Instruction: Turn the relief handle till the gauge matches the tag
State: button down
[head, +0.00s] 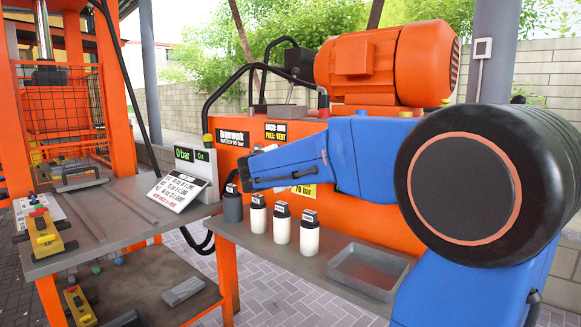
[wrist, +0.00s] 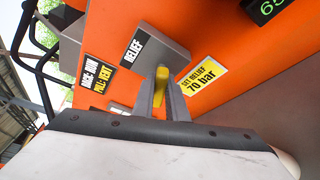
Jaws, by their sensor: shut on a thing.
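In the wrist view, my gripper (wrist: 161,88) is shut on the yellow relief handle (wrist: 162,77), with one grey finger on each side of it. The handle stands out from a grey block labelled RELIEF (wrist: 150,48) on the orange panel. The yellow tag (wrist: 202,75) right beside it reads SET RELIEF 70 bar. A dark display with green digits (wrist: 268,8) is cut off at the top right edge; it seems to begin with 65. In the head view, the tag (head: 305,190) shows partly behind my blue arm, which hides the handle.
A bench along the orange power unit holds several capped bottles (head: 282,222) and an empty grey tray (head: 368,271). A second display (head: 190,155) reads 0 bar. An orange motor (head: 362,65) sits above. Another label reads BACK: RUN, PULL: VENT (wrist: 97,77).

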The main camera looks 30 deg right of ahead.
jog(key=shift+f+m+t+h, duration=0.2)
jog(key=shift+m+t+h, duration=0.3)
jog(key=shift+m, duration=0.9)
jog(key=c, duration=1.8)
grip_release()
jog(key=shift+s, duration=0.1)
jog(key=shift+o, duration=0.2)
jog(key=f+v, duration=0.1)
jog(key=v, duration=1.6)
jog(key=shift+s+r, duration=0.25)
jog(key=shift+r, duration=0.1)
